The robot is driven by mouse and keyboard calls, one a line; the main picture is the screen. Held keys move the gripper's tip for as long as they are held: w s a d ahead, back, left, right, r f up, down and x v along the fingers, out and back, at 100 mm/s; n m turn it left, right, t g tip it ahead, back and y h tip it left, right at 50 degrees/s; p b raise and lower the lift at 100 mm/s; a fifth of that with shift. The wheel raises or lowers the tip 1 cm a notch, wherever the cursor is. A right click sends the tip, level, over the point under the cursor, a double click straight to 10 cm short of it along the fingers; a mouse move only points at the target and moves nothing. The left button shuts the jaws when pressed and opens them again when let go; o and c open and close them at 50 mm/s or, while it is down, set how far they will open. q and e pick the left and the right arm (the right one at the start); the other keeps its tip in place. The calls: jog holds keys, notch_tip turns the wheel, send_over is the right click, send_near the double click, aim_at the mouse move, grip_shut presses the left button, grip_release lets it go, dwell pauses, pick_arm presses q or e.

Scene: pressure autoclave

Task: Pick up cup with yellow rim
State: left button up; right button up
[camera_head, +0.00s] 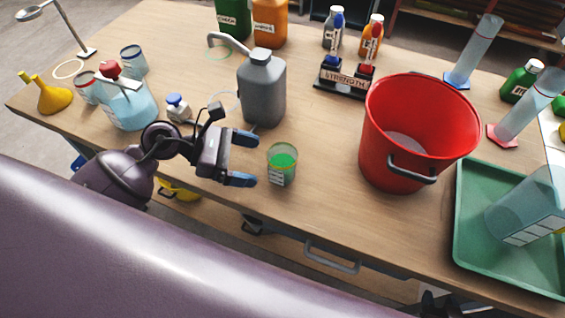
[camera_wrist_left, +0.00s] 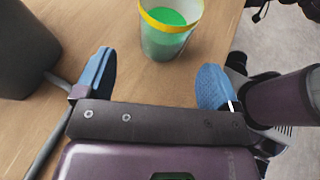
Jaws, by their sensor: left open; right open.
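The cup with yellow rim (camera_head: 282,172) is clear, holds green contents and stands upright on the table, left of the red bucket. It also shows at the top of the left wrist view (camera_wrist_left: 168,38). My left gripper (camera_head: 243,159) is open and empty just left of the cup, its blue fingertips pointing toward it. In the left wrist view my left gripper (camera_wrist_left: 155,85) has its fingers spread, with the cup beyond them and roughly between them, apart from both. Only a dark part of my right gripper (camera_head: 432,302) shows at the lower edge; its fingers are unclear.
A grey jug (camera_head: 262,92) stands close behind my left gripper. The red bucket (camera_head: 415,125) and green tray (camera_head: 480,260) are to the right. Other cups, a flask (camera_head: 130,105) and a yellow funnel (camera_head: 52,98) stand left. The table's front edge is near the cup.

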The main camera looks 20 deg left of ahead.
aim_at(278, 167)
pick_arm(q)
jog(key=shift+x, duration=3.35)
jog(key=shift+s+d+r, duration=0.1)
jog(key=shift+s, duration=0.05)
jog(key=shift+c, duration=0.4)
jog(key=c, duration=1)
